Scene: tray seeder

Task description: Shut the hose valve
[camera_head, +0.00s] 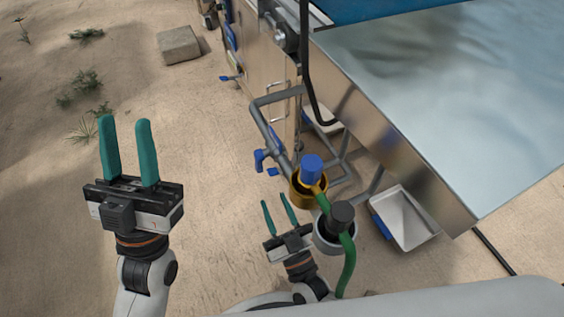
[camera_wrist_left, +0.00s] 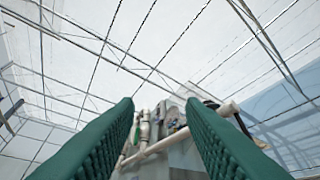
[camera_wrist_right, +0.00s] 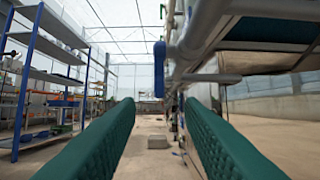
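A blue lever handle (camera_head: 261,160) hangs on the grey pipework beside the machine; a smaller blue handle (camera_head: 272,171) is just below it. I cannot tell for certain which is the hose valve. In the right wrist view a blue handle (camera_wrist_right: 159,69) points downward from the pipe, ahead of and above the fingers. My right gripper (camera_head: 274,200) is open and empty, a little below the blue handles in the head view and apart from them. My left gripper (camera_head: 124,121) is open and empty over bare sand, far left of the pipes. Its wrist view shows mostly roof.
A yellow-ringed container with a blue cap (camera_head: 312,168) and a dark-capped container (camera_head: 342,214), with a green hose (camera_head: 347,265), stand right of my right gripper. A white tray (camera_head: 405,217) lies beyond. The metal machine table (camera_head: 440,100) fills the right.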

